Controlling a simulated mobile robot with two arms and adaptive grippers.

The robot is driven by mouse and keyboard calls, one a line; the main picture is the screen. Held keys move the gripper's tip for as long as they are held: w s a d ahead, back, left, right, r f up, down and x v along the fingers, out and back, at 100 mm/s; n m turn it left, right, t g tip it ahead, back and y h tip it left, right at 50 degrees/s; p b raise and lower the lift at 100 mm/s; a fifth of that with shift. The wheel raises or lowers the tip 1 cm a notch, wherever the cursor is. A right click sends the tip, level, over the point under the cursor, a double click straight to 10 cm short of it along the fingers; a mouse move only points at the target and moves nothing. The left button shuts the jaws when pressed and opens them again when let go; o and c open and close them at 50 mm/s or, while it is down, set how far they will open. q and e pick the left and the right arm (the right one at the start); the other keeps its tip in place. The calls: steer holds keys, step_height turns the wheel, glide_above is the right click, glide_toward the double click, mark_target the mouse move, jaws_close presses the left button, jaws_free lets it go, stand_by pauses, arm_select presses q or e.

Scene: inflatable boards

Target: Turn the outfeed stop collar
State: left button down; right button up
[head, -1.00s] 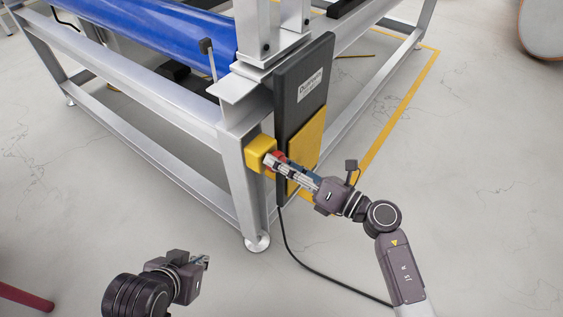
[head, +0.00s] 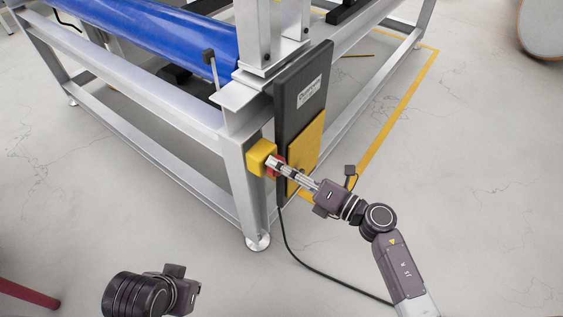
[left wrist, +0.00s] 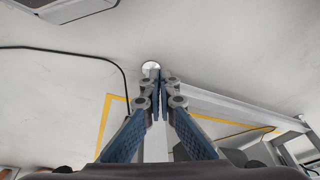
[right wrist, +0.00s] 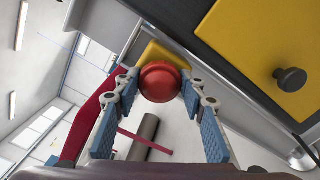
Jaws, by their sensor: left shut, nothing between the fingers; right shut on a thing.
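The outfeed stop collar is a round red knob (right wrist: 160,82) on a yellow box (head: 259,157) at the frame's corner post. My right gripper (head: 275,165) reaches it from the right in the head view. In the right wrist view its fingers (right wrist: 159,88) are on either side of the red knob, shut on it. They hide most of the knob in the head view. My left gripper shows in the left wrist view with its fingers (left wrist: 159,82) together and empty. It is away from the collar; only its rear body shows in the head view.
A dark panel (head: 291,103) with a yellow cover (head: 308,140) and a black knob (right wrist: 290,78) stands beside the box. A silver frame (head: 120,135) carries a blue roller (head: 170,38). A black cable (head: 310,268) lies on the floor. The front floor is mostly clear.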

steer(key=m+p, duration=0.2)
steer(key=m, duration=0.1)
steer(key=shift+p, duration=0.35)
arm_select(q)
step_height(320, 180, down, 13)
steer(key=shift+w+d+g, duration=0.2)
steer(key=shift+w+g, duration=0.15)
steer(key=shift+g, duration=0.05)
arm_select(e)
steer(key=shift+m, duration=0.3)
arm_select(q)
steer(key=shift+r, duration=0.1)
arm_select(e)
steer(key=o, duration=1.2)
steer(key=shift+c, duration=0.2)
steer(key=shift+d, duration=0.1)
steer(key=v, duration=1.2)
